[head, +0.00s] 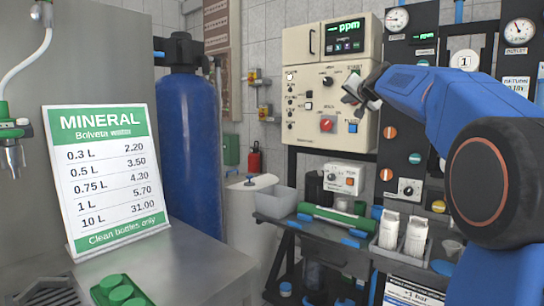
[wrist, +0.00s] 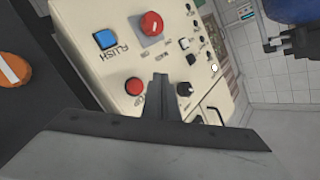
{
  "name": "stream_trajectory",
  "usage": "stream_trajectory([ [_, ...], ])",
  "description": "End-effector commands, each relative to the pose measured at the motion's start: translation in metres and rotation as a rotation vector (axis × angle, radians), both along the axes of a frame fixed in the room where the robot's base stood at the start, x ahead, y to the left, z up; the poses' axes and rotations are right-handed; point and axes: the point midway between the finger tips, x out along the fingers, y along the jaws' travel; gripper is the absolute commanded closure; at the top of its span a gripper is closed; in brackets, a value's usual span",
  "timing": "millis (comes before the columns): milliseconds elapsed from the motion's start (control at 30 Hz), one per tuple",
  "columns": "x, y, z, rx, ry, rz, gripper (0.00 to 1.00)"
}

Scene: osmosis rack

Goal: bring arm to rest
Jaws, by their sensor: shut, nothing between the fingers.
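My blue arm reaches in from the right in the head view. My gripper (head: 356,90) is at its far end, in front of the cream control panel (head: 306,95) in that view. The wrist view shows its fingers (wrist: 160,82) together, with nothing between them. The same cream panel (wrist: 105,28) fills the upper middle of the wrist view, tilted, with a red button (wrist: 135,86), a blue button (wrist: 106,39) marked FLUSH and a red knob (wrist: 151,23). I cannot tell the exact gap between fingertips and panel.
A mineral water price sign (head: 107,178) stands on the metal counter at left. A blue tank (head: 188,150) stands behind it.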

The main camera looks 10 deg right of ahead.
Motion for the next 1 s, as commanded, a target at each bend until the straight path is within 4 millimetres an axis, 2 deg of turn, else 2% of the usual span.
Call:
stream_trajectory([
  [167, -0.015, 0.020, -0.016, -0.015, 0.041, 0.026, 1.00],
  [267, -0.039, 0.049, -0.041, -0.039, 0.104, 0.065, 1.00],
  [367, -0.071, 0.081, -0.077, -0.071, 0.186, 0.113, 1.00],
  [500, -0.123, 0.122, -0.131, -0.119, 0.305, 0.179, 1.00],
  [700, -0.203, 0.168, -0.213, -0.191, 0.471, 0.270, 1.00],
  [1000, -0.333, 0.208, -0.340, -0.308, 0.711, 0.390, 1.00],
])
